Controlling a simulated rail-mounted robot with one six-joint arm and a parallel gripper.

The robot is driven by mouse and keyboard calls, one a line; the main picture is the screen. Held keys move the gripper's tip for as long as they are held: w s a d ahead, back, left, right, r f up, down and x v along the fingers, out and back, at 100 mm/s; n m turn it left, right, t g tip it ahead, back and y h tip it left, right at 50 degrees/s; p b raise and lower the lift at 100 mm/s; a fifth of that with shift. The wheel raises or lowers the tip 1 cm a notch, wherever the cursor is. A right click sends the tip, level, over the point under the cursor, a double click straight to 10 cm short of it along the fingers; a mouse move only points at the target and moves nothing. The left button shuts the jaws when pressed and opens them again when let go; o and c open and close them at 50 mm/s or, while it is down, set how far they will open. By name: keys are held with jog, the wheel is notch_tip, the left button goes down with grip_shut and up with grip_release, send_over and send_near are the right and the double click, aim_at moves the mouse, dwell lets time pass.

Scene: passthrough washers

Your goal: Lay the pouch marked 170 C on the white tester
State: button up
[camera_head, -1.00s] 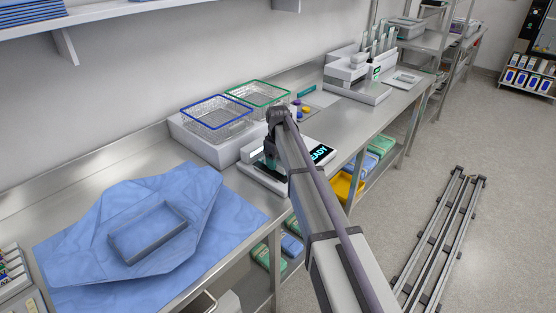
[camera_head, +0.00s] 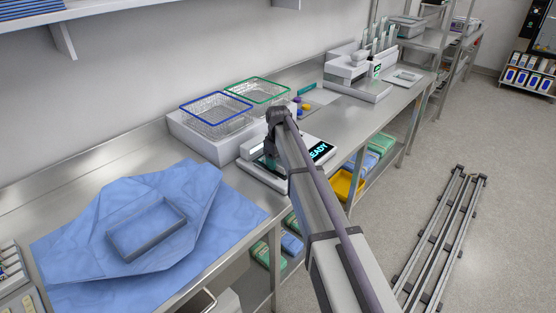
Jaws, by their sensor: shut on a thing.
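The white tester (camera_head: 250,165) stands on the steel bench near the middle, with a dark display reading "READY" in part. My arm crosses in front of it and hides much of its top. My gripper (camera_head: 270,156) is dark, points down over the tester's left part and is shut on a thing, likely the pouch. The held thing is almost wholly hidden, so its marking cannot be read. I cannot tell whether it touches the tester.
Blue-rimmed (camera_head: 218,121) and green-rimmed (camera_head: 262,92) wire baskets stand behind the tester. A blue wrap (camera_head: 85,245) with an open grey frame (camera_head: 147,230) lies at left. A white machine (camera_head: 360,88) stands farther right.

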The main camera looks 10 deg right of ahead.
jog(key=o, duration=1)
jog(key=shift+c, duration=0.6)
jog(key=shift+o, duration=1)
notch_tip(320, 180, up, 2)
jog(key=shift+r+p, duration=0.25)
jog(key=shift+p, duration=1)
notch_tip(320, 180, up, 6)
jog(key=p, duration=0.5)
jog(key=shift+f+p, duration=0.15)
jog(key=shift+p, duration=0.2)
jog(key=shift+f, duration=0.1)
